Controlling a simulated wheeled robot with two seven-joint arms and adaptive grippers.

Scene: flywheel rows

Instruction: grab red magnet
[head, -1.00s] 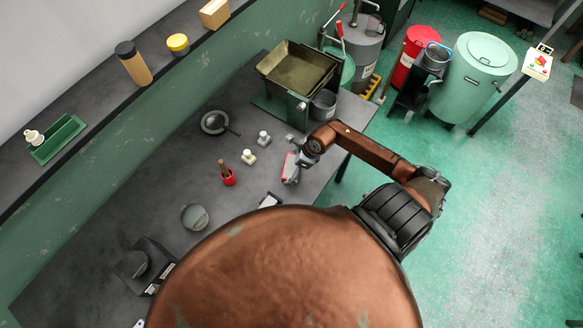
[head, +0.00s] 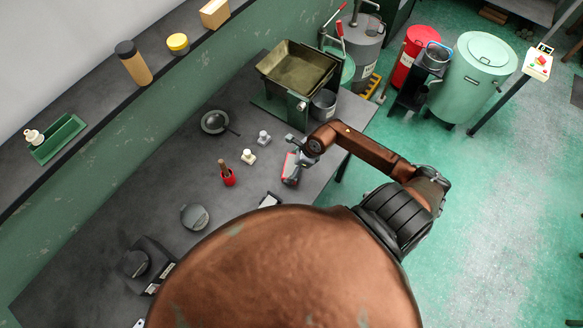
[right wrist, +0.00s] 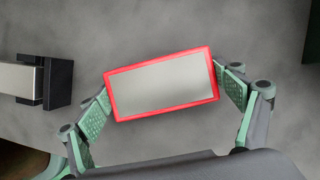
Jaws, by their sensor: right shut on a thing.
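The red magnet (head: 290,172) is a block with a red rim and a grey face. It is at the right part of the dark workbench (head: 170,200). In the right wrist view the magnet (right wrist: 162,86) lies slightly tilted between both finger pads. My right gripper (head: 297,160) is shut on it, and the right wrist view shows the gripper (right wrist: 164,101) with one pad against each short end. I cannot tell whether the magnet touches the bench. My left gripper is not in view.
A red cup with a brown-handled tool (head: 228,177), small white-topped pieces (head: 249,157) and a black pan (head: 215,122) stand left of the magnet. A green-framed tray (head: 296,68) and grey bucket (head: 323,104) stand behind. A metal bar with a black end (right wrist: 40,81) lies beside the gripper.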

